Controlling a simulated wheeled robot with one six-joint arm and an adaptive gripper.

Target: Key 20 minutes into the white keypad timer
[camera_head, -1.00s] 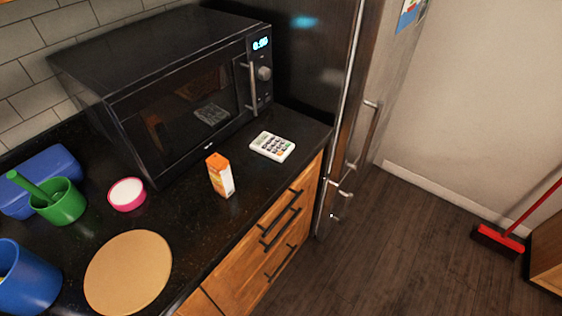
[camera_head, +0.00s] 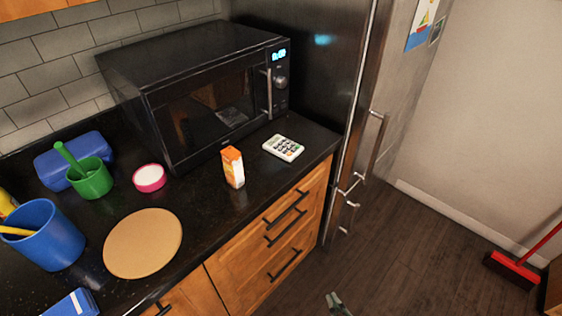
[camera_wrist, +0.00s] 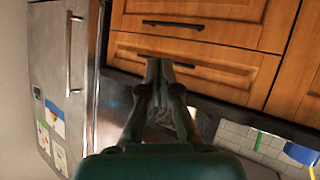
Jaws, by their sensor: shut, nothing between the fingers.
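The white keypad timer (camera_head: 283,148) lies flat on the dark counter, in front of the microwave's right end. Its small display and several keys face up, but the display is too small to read. My gripper (camera_head: 338,303) just enters the bottom edge of the head view, low over the floor side and well apart from the timer. In the wrist view my gripper (camera_wrist: 159,72) is shut and empty, with wooden drawer fronts behind it. The timer cannot be made out in the wrist view.
An orange and white carton (camera_head: 232,167) stands left of the timer. The black microwave (camera_head: 205,95) is behind it and the steel fridge (camera_head: 345,100) to its right. A round board (camera_head: 143,243), green cup (camera_head: 90,178) and blue cup (camera_head: 50,236) are further left.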

